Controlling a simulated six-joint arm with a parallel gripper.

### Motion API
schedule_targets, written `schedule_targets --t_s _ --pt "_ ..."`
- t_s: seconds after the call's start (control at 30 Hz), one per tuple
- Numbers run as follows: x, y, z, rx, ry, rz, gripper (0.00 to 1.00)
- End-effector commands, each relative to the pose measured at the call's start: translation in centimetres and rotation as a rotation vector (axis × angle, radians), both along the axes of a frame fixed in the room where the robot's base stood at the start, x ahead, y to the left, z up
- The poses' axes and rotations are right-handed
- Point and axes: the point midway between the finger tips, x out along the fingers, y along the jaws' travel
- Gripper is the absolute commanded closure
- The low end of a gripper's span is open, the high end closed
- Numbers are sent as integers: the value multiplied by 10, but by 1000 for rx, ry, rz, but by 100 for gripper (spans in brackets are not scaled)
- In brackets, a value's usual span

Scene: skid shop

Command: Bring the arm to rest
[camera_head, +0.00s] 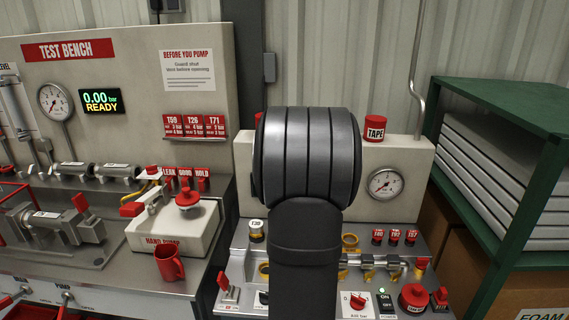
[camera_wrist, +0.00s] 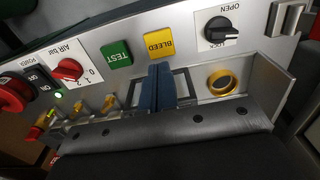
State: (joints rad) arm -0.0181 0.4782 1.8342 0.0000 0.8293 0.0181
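My arm (camera_head: 305,160) rises in the middle of the head view, a grey ribbed joint above a dark link. It covers the centre of the panel behind it, and my gripper is hidden there. In the wrist view the two blue fingers of my gripper (camera_wrist: 160,84) lie side by side with no clear gap. I see nothing held between them. The fingers are in front of a grey panel (camera_wrist: 200,65), below the yellow BLEED button (camera_wrist: 159,43) and beside the green TEST button (camera_wrist: 117,55). I cannot tell whether they touch the panel.
In the wrist view a brass ring (camera_wrist: 223,81) and a black knob (camera_wrist: 218,30) are right of the fingers, a red knob (camera_wrist: 68,69) left. The head view shows a test bench (camera_head: 130,75) left, a TAPE roll (camera_head: 375,128) and gauge (camera_head: 385,183), and a green shelf (camera_head: 530,190) right.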

Motion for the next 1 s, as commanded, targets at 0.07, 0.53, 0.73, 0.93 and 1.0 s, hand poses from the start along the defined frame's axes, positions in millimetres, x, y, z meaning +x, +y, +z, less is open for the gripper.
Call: schedule_targets --t_s 0.07,0.53,0.73,0.93,1.0 --pt "-1 0 -11 0 3 0 100" --pt "0 0 -62 0 1 0 100" --pt "0 0 -64 0 0 0 100" --pt "0 0 -64 0 0 0 100" --pt "0 0 -64 0 0 0 100"
